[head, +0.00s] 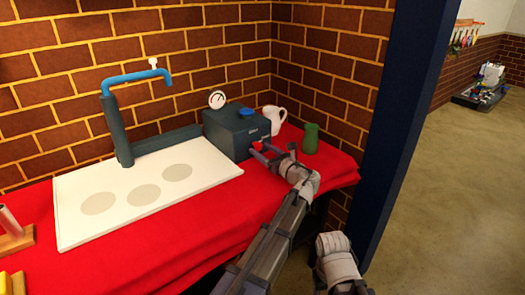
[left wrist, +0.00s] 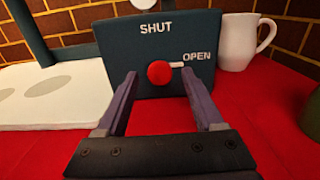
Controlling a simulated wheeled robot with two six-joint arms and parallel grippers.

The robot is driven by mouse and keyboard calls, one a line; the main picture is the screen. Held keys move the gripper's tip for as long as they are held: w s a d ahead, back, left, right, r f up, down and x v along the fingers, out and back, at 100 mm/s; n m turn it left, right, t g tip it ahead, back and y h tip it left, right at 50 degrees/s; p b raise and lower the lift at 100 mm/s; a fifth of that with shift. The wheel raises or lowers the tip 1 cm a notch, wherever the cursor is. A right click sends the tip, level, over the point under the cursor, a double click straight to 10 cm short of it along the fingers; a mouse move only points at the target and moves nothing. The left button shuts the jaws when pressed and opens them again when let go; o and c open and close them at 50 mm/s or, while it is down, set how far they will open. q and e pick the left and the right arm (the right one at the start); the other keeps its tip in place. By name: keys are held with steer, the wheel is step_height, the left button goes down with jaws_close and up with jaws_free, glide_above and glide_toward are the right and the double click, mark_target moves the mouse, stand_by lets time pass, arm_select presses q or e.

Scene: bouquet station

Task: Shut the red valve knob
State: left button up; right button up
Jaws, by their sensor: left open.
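The red valve knob (left wrist: 160,74) is on the front of a dark box (left wrist: 140,45). The box is marked SHUT above the knob and OPEN to its upper right. A white pointer (left wrist: 177,65) beside the knob points right, just under OPEN. My left gripper (left wrist: 160,88) is open in front of the knob, one finger on each side of it; contact cannot be told. In the head view the left gripper (head: 272,158) is at the box (head: 236,132), by the knob (head: 257,146).
A white jug (head: 275,118) and a green jug (head: 311,139) stand right of the box. A gauge (head: 217,99) and a blue cap are on top. A white board (head: 100,215) lies left under a blue spout (head: 135,77). The red cloth (head: 190,235) in front is clear.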

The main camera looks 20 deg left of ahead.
arm_select(q)
steer(key=shift+a, duration=0.1)
steer(key=shift+c, duration=0.2)
jaws_close()
stand_by(0.4)
